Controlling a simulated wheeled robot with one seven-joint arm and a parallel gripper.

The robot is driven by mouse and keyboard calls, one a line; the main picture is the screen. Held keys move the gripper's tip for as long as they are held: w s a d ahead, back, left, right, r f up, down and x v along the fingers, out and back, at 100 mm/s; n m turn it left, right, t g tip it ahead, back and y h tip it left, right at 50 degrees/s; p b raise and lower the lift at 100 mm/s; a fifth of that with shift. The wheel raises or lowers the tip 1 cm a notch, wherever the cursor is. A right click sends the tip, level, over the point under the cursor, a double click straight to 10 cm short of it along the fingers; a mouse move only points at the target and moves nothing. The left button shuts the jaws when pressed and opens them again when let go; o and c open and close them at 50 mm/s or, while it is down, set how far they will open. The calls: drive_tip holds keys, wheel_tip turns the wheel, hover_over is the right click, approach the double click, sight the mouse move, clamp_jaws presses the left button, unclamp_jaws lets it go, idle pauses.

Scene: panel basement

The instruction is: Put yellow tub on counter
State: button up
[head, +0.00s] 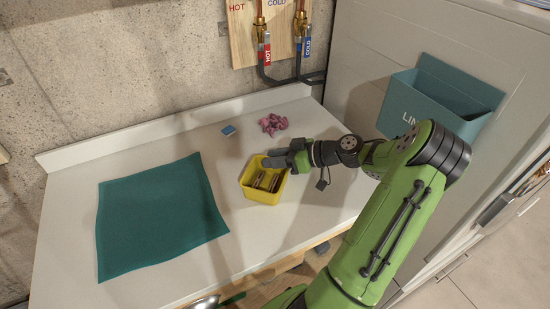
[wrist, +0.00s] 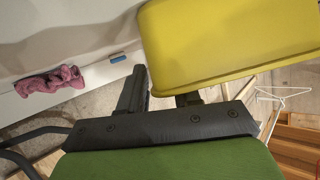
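The yellow tub (head: 264,194) is an open, upright container with several brown slats or pegs inside. It is over the white counter (head: 150,278), right of the teal cloth; I cannot tell if its base touches the surface. My gripper (head: 279,161) is at the tub's far right rim. In the wrist view the tub (wrist: 225,45) fills the upper right, close up and inverted. One finger of my gripper (wrist: 160,92) is against the outside of its wall. The other goes behind the near wall, its tip hidden, so the fingers appear shut on the wall.
A teal cloth (head: 160,215) lies flat on the counter's left half. A pink crumpled cloth (head: 273,123) and a small blue block (head: 229,130) lie behind the tub. Pipes hang on the back wall. A teal wall bin (head: 430,98) is at right. Bare counter surrounds the tub.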

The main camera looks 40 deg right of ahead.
drive_tip(key=p+v, duration=0.1)
drive_tip(key=v, duration=0.6)
drive_tip(key=shift+s+d+r+p, duration=0.2)
drive_tip(key=shift+r+p, duration=0.1)
